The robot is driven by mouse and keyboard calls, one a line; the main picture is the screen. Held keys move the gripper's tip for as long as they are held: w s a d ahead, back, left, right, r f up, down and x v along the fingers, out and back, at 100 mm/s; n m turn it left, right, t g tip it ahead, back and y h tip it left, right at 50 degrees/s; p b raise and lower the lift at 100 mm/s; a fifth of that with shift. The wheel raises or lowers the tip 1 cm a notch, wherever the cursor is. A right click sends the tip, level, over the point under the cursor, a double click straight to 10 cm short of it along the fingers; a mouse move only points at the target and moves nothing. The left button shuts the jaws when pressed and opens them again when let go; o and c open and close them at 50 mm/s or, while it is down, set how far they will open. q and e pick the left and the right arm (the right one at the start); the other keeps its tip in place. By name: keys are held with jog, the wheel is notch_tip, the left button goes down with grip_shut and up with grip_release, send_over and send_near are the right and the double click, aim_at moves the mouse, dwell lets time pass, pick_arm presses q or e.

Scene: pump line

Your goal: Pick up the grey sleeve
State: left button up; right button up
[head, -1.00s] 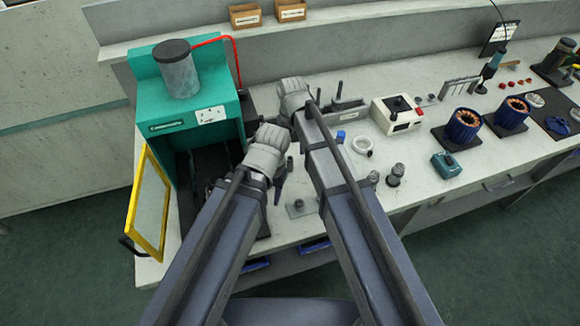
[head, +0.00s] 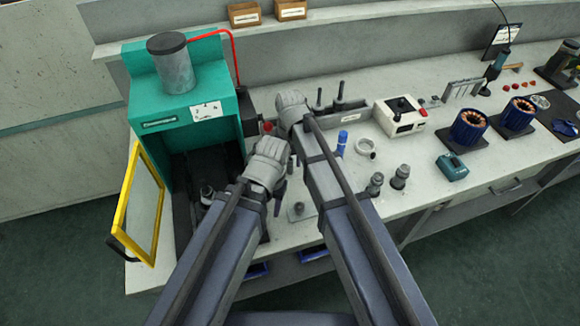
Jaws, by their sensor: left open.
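I cannot tell for certain which part is the grey sleeve. Two small grey cylindrical parts (head: 400,177) stand upright on the bench right of my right forearm, and a small grey part on a flat plate (head: 298,209) sits between my forearms. My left gripper (head: 280,194) is over the front of the bench, just right of the green press; its dark fingers point down, open, and hold nothing that I can see. My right gripper (head: 293,122) is farther back over the bench; its fingers are mostly hidden behind its own wrist and arm.
The green press (head: 140,100) stands left with its yellow-framed door (head: 145,205) swung open. A blue cylinder (head: 342,143), a white ring (head: 365,148), a white control box (head: 400,115) and a teal device (head: 452,166) stand right of my arms. The front right of the bench is clear.

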grip_shut()
pick_arm(q)
jog(key=shift+r, duration=0.1)
pick_arm(e)
jog(key=shift+r, duration=0.1)
pick_arm(q)
notch_tip(320, 180, up, 18)
jog(key=p, duration=1.8)
pick_arm(e)
notch_tip(320, 180, up, 18)
